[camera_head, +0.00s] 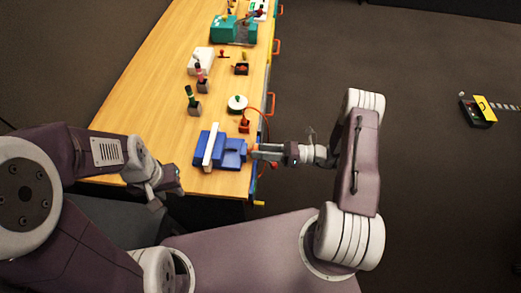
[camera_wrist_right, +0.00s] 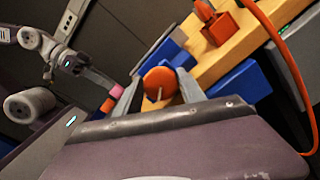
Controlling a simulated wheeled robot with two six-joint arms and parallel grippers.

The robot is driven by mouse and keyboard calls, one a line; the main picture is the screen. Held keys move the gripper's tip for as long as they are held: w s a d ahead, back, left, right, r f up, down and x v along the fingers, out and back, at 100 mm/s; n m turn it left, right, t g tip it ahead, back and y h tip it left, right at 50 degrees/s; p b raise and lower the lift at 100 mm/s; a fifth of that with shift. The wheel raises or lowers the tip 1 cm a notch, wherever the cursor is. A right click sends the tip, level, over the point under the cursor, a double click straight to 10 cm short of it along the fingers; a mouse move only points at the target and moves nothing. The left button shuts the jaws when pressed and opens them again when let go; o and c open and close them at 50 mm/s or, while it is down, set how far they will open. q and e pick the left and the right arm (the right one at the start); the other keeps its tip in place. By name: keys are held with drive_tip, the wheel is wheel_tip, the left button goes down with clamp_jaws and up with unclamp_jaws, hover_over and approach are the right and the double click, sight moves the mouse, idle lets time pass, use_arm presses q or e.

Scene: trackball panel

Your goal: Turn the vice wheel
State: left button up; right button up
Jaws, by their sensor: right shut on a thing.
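The blue vice (camera_head: 234,152) stands on the near end of the wooden workbench, with a pale bar (camera_head: 214,147) across it. Its orange wheel (camera_wrist_right: 160,80) is a round disc between the two fingers of my right gripper (camera_wrist_right: 161,88) in the right wrist view. In the head view my right gripper (camera_head: 258,151) reaches the vice from the right and hides most of the wheel. It is shut on the wheel. My left gripper (camera_head: 172,183) hangs by the bench's near left edge, apart from the vice; its finger gap is unclear.
An orange block with a cable (camera_head: 245,125) sits just behind the vice; the cable loops past the bench edge. A green-and-white round thing (camera_head: 237,103), a green-topped tool (camera_head: 192,101) and a white box (camera_head: 201,61) stand farther back. The bench's left side is clear.

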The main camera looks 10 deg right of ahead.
idle(0.3)
drive_tip(key=o, duration=1.3)
drive_tip(key=b+v, duration=0.1)
drive_tip(key=v, duration=0.8)
drive_tip(key=shift+o, duration=0.2)
